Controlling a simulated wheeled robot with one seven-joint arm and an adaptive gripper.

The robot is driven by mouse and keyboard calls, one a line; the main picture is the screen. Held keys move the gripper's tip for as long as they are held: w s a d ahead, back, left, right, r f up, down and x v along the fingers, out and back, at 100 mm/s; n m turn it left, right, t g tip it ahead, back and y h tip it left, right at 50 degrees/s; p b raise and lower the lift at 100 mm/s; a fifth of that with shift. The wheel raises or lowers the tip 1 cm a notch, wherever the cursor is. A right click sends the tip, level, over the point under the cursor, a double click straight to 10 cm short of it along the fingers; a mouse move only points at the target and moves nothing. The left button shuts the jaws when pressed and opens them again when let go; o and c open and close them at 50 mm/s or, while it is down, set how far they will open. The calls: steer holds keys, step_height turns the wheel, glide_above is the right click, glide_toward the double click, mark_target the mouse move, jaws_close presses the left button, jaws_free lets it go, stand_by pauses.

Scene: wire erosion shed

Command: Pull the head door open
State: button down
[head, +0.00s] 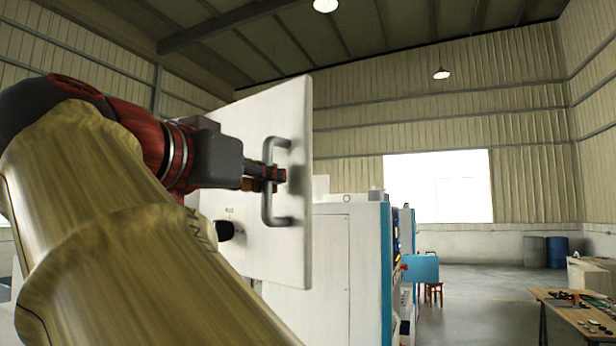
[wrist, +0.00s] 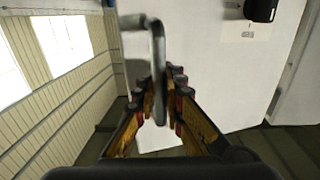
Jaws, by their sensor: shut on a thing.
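The head door (head: 250,120) is a white upright panel, seen at an angle in the head view, standing out from what is behind it. Its grey bar handle (head: 267,206) is a tall U shape near the door's right edge. My gripper (head: 278,175) is at the middle of the handle, shut on the bar. In the wrist view, the handle (wrist: 157,50) runs down between the fingers of my gripper (wrist: 162,95), and the white door (wrist: 205,75) fills the middle. My arm hides the door's left part in the head view.
A white machine cabinet (head: 335,255) with a blue edge stands behind and right of the door. A black knob (head: 230,230) shows by the door's lower left. A wooden table (head: 575,312) with small items is at the far right. Open floor (head: 480,290) lies between.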

steer(key=shift+f, duration=0.2)
steer(key=c, duration=2.2)
jaws_free()
steer(key=shift+d+r, duration=0.1)
steer(key=shift+d, duration=0.05)
steer(key=shift+o, duration=0.2)
steer(key=shift+s, duration=0.1)
steer(key=v, duration=0.7)
steer(key=shift+s, duration=0.2)
